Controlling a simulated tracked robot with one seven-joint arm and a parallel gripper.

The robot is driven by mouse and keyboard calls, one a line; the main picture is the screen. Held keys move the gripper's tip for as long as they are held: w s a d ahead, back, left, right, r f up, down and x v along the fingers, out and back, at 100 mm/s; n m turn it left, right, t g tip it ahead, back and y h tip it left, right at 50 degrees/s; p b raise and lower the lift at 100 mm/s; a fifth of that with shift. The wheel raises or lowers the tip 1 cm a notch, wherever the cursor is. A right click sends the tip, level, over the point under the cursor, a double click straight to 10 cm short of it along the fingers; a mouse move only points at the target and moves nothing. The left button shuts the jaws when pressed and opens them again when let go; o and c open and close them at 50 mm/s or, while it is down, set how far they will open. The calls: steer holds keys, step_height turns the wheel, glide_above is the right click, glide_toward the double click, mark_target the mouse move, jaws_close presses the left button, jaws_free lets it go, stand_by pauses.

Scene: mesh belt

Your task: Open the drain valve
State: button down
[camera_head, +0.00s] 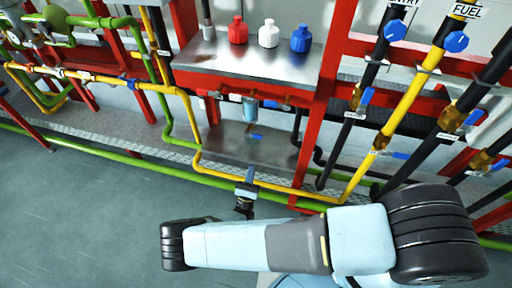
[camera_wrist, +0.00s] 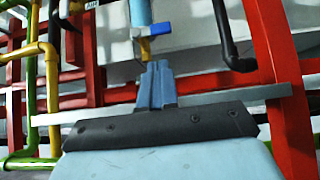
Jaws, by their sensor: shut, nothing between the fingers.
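A small drain valve with a blue lever (camera_head: 256,137) sits below a light blue cylinder (camera_head: 250,110) under the steel bench. In the wrist view its blue lever (camera_wrist: 154,30) points right, with a brass part (camera_wrist: 145,48) just below it. My gripper (camera_head: 250,176) is in front of and below the valve in the head view. In the wrist view my gripper (camera_wrist: 158,66) has its two blue-grey fingers together and empty, with the tips just below the brass part. I cannot tell whether they touch it.
A steel bench (camera_head: 252,60) on a red frame carries red, white and blue bottles. A yellow pipe (camera_head: 232,180) and green pipe run low near my gripper. Black and yellow pipes with blue-handled valves (camera_head: 456,42) stand at the right. The floor at left is clear.

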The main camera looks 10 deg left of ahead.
mark_target(253, 136)
steer(key=x, duration=1)
steer(key=shift+n, duration=0.3)
